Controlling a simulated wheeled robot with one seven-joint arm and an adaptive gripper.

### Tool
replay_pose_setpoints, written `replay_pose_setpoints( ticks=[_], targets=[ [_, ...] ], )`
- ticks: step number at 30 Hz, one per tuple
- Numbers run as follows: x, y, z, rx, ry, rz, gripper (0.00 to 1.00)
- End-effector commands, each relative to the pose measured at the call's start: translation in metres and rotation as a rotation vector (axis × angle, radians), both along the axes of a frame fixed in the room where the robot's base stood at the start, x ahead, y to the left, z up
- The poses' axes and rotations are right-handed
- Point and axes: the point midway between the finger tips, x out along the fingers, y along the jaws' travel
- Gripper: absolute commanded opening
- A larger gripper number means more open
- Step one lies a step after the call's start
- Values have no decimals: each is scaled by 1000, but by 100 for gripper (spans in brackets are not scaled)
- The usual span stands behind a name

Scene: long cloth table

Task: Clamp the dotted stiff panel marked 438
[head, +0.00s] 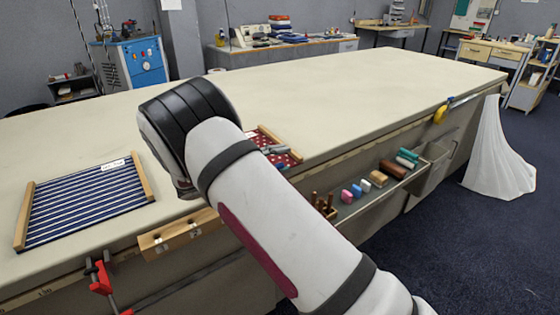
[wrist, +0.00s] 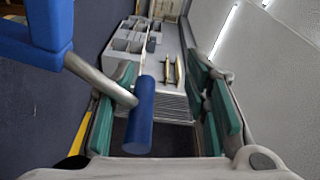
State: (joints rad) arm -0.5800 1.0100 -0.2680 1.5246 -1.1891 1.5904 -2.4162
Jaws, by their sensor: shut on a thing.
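A red panel with white dots and wooden edge strips (head: 291,158) lies near the front edge of the table in the head view. My arm hides much of it, and no number can be read on it. A small dark grey piece shows over it; I cannot tell what it is. In the wrist view, my gripper (wrist: 161,80), with green finger pads, is shut on a clamp with a blue frame (wrist: 42,25), a metal rod and a blue round handle (wrist: 141,115). My arm hides the gripper in the head view.
A blue striped panel (head: 85,200) with a white label lies left on the table (head: 350,90). A red clamp (head: 101,277) and a wooden block (head: 178,236) are at the front edge, a yellow clamp (head: 440,113) farther right. Below, a tray (head: 352,208) holds several small objects.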

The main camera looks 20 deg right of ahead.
Motion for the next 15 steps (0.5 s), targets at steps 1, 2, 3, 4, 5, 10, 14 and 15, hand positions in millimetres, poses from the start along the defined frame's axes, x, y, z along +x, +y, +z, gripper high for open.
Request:
replay_pose_setpoints(
  ticks=[1, 2, 3, 4, 5, 10, 14, 15],
  targets=[
    [-3, 13, 4, 0, -3, 7, 35],
    [-4, 15, 4, 1, -3, 8, 35],
    [-4, 17, 4, 1, -3, 7, 35],
    [-5, 19, 4, 1, -3, 7, 35],
    [-6, 21, 4, 1, -3, 7, 35],
    [-10, 31, 4, 1, -2, 5, 35],
    [-12, 39, 4, 1, -2, 6, 35],
    [-13, 41, 4, 1, -2, 6, 35]
  ],
)
